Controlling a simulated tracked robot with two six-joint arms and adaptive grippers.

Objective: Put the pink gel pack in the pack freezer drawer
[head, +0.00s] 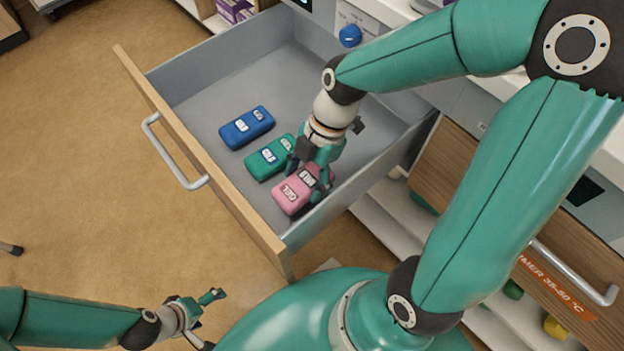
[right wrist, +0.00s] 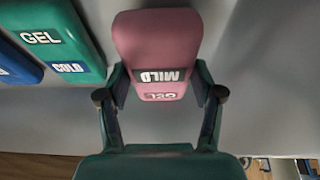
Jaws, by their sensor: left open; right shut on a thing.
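The pink gel pack (head: 291,197) is inside the open drawer (head: 207,80), at the end nearest me, close to the drawer's side wall. My right gripper (head: 318,180) reaches down into the drawer and is shut on the pink pack. In the right wrist view the pink pack (right wrist: 158,45) sits between the two fingers (right wrist: 160,98), with labels reading MILD and GEL. I cannot tell whether it touches the drawer floor. My left gripper (head: 210,312) is open and empty, outside the drawer at the lower left, above the floor.
A green gel pack (head: 265,160) lies beside the pink one, and a blue gel pack (head: 246,127) lies beyond it. The drawer's wooden front (head: 200,150) has a metal handle (head: 165,155).

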